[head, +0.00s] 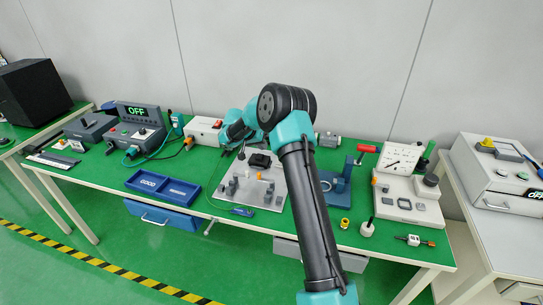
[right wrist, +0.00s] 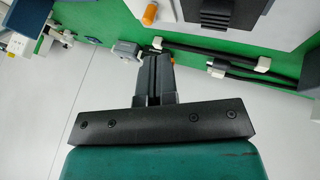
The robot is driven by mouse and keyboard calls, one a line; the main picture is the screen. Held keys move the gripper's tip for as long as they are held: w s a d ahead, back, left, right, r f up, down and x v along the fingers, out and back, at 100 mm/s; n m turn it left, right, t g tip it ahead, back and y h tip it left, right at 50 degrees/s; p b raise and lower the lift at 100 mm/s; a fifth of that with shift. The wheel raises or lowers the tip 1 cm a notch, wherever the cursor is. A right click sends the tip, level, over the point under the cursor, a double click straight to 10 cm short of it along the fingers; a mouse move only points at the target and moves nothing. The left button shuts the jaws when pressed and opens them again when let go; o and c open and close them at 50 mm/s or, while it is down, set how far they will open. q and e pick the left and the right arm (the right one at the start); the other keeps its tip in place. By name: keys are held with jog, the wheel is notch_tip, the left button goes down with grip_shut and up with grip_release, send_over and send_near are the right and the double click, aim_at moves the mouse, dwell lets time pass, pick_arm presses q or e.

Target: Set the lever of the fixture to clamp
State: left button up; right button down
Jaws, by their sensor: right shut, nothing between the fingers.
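The light grey fixture plate (head: 232,196) lies on the green bench top near the middle in the head view. It carries a black block (head: 260,160), several small grey blocks and a small orange part. I cannot make out the lever or its setting; my right arm covers part of the plate's right side. My right gripper (head: 226,147) is beyond the plate's back left corner. In the right wrist view its fingers (right wrist: 153,75) are together and empty, with a small grey part with an orange end just past the tips. My left gripper is not in view.
A white box (head: 203,130) stands close behind my right gripper. A blue tray (head: 163,186) lies left of the plate.

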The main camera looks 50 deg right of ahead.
jog(key=shift+f, duration=0.1)
jog(key=x, duration=0.9)
jog(key=shift+d+f, duration=0.25)
jog(key=shift+f, duration=0.05)
